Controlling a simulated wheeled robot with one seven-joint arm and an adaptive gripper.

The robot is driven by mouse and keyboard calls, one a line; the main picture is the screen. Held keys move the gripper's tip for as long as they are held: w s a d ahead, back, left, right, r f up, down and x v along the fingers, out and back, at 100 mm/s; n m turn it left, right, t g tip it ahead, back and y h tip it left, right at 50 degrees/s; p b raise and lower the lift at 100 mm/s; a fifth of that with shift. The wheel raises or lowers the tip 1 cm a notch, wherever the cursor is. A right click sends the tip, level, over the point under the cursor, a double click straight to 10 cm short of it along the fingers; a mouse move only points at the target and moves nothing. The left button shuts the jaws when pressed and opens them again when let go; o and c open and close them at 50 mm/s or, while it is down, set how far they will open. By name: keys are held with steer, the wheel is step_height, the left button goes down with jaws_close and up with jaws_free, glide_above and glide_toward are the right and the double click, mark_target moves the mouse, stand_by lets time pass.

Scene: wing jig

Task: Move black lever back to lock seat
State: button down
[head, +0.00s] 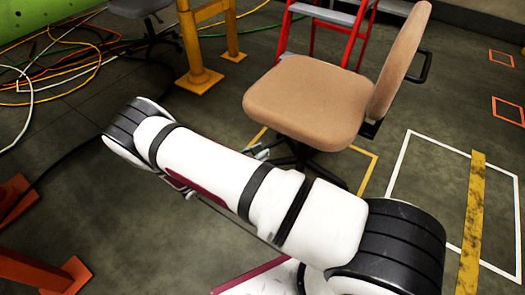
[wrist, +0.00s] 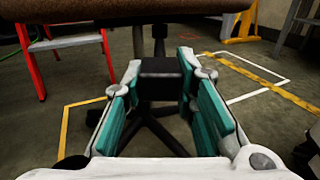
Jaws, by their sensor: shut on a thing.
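The tan office chair (head: 308,98) stands on the floor in the head view, its backrest to the right. In the wrist view the underside of its seat (wrist: 130,12) crosses the top. My gripper (wrist: 160,78) has its teal-padded fingers on either side of a blocky black part under the seat, which I take to be the black lever (wrist: 160,66). The fingers are shut on it, spread by its width. The chair's dark column and base legs show behind and below it. In the head view my arm hides most of the gripper, and the lock seat cannot be made out.
A red step ladder (head: 328,22) stands behind the chair, also at left in the wrist view (wrist: 68,42). A yellow post (head: 195,55) stands at the back left. Cables (head: 85,58) lie at the upper left. Yellow and white floor markings surround open floor at right.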

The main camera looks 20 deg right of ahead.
steer(key=shift+w+f, duration=0.1)
steer(key=shift+w, duration=0.05)
steer(key=c, duration=1.3)
jaws_free()
steer(key=shift+a, duration=0.15)
steer(key=a, duration=0.4)
steer(key=s+a, duration=0.1)
steer(key=a, duration=0.6)
steer(key=shift+s+a, duration=0.2)
steer(key=shift+a, duration=0.15)
